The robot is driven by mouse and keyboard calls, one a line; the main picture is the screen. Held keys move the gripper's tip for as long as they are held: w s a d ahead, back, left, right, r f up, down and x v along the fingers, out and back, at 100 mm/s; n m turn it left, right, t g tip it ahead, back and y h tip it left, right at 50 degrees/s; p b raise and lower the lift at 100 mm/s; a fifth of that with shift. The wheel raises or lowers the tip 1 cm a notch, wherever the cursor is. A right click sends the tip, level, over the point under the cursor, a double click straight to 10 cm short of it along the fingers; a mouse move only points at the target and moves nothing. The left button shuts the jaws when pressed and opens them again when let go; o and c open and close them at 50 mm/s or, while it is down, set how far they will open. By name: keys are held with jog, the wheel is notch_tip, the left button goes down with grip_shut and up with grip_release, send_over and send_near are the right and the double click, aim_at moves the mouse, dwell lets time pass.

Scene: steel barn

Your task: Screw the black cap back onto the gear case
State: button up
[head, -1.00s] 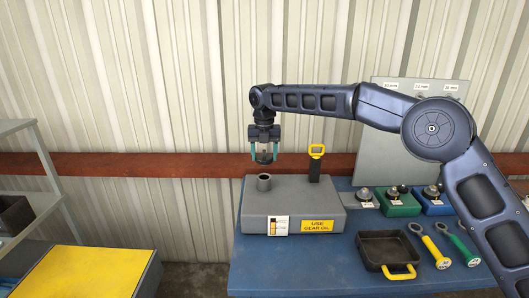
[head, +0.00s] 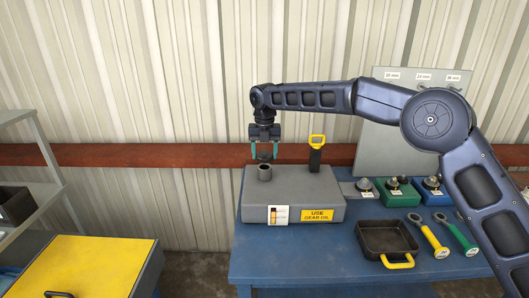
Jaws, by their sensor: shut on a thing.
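The grey gear case (head: 285,192) stands on the blue workbench, with a "USE GEAR OIL" label on its front. A short dark filler neck (head: 265,174) rises from its top at the left. My gripper (head: 264,153) points down just above the neck, its teal fingers shut on the dark cap (head: 264,155). The cap is small and partly hidden between the fingers. It looks very close to the neck's rim; whether they touch I cannot tell.
A dark upright piece with a yellow top (head: 317,150) stands at the case, right of the neck. On the blue bench (head: 300,245) are a black tray (head: 387,238), yellow and green wrenches (head: 430,236), and coloured blocks (head: 401,194). A yellow-topped cabinet (head: 85,270) stands left.

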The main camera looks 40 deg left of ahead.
jog(key=shift+f, duration=1.5)
dwell(0.5)
dwell(0.3)
jog(key=m, duration=0.8)
jog(key=shift+m, duration=0.3)
jog(key=m, duration=0.4)
jog(key=shift+m, duration=2.1)
jog(key=o, duration=1)
